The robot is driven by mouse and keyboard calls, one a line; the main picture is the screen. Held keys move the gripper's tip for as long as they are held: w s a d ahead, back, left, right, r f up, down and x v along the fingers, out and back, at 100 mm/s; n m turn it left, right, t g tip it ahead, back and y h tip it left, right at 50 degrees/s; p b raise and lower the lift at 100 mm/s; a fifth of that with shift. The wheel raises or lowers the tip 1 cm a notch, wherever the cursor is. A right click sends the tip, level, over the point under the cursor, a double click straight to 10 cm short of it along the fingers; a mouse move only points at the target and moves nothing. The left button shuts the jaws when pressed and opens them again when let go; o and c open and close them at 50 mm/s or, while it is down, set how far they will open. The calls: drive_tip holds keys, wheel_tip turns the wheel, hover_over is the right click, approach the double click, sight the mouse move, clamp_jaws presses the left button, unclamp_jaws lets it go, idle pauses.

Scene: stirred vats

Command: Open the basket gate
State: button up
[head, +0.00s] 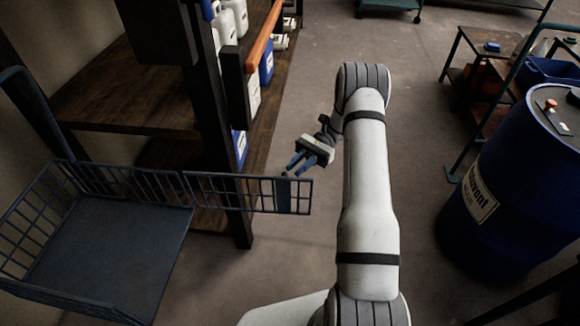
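The basket (105,245) is a dark blue-grey wire cage with a solid floor, at the lower left. A barred panel that looks like its gate (235,192) stretches right past the basket's floor, in line with the far barred side. A solid blue-grey plate (283,196) sits near the panel's right end. My gripper (292,173) points down and left, with its fingertips just above or at the panel's top rail by the plate. The two blue fingers look apart, with nothing clearly between them. Whether they touch the panel cannot be told.
A wooden shelf rack (120,90) with a dark post (215,120) and white and blue jugs stands behind the basket. A blue drum (510,195) stands at the right. A small brown table (480,50) is at the upper right.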

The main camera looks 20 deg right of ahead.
drive_tip(key=p+v, duration=0.1)
drive_tip(key=p, duration=0.3)
drive_tip(key=shift+w+d, duration=0.2)
drive_tip(key=shift+d, duration=0.15)
idle(0.3)
drive_tip(key=s+a+r+n+t+h+p, duration=0.1)
drive_tip(key=s+a+r+n+t+h, duration=0.2)
drive_tip(key=r, duration=0.6)
drive_tip(key=s+a+r+n+h+p, duration=0.1)
drive_tip(key=s+r+h+p, duration=0.15)
drive_tip(key=r+h, duration=0.45)
drive_tip(key=s+r+n+t+h+p, duration=0.1)
drive_tip(key=s+r+n+t+h, duration=0.3)
drive_tip(key=s+r+t, duration=0.6)
drive_tip(key=shift+s+r+n+h+p, duration=0.3)
drive_tip(key=shift+s+r+n, duration=1.2)
drive_tip(key=shift+s, duration=1.4)
